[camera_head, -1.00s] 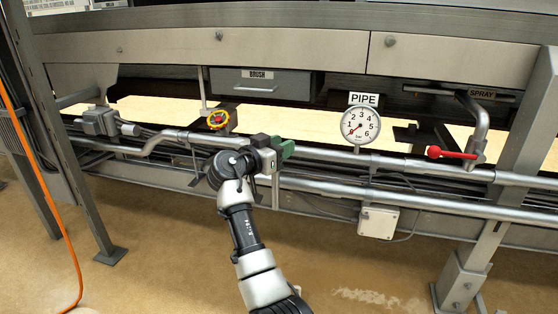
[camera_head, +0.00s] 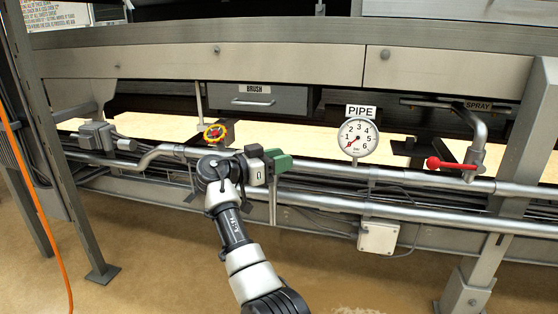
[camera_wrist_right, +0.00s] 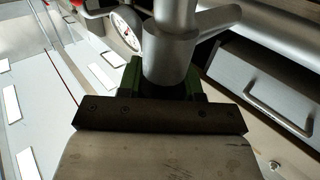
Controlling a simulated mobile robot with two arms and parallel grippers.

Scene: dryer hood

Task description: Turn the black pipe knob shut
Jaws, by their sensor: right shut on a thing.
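My right gripper (camera_head: 282,162), with green fingers, is at the upper pipe, left of and below the PIPE gauge (camera_head: 358,137). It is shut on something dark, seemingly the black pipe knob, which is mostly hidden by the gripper. In the right wrist view, the green fingers (camera_wrist_right: 165,84) stand either side of a dark part below a grey pipe fitting (camera_wrist_right: 170,50). I cannot tell how far the knob is turned. The gauge's red needle points to the lower left, near the low numbers. My left gripper is not in view.
A yellow and red handwheel (camera_head: 215,133) is left of my right gripper. A red lever (camera_head: 450,164) is on the SPRAY pipe at the right. A BRUSH drawer (camera_head: 262,98) is above. Long pipes run across, and a white box (camera_head: 378,237) hangs below.

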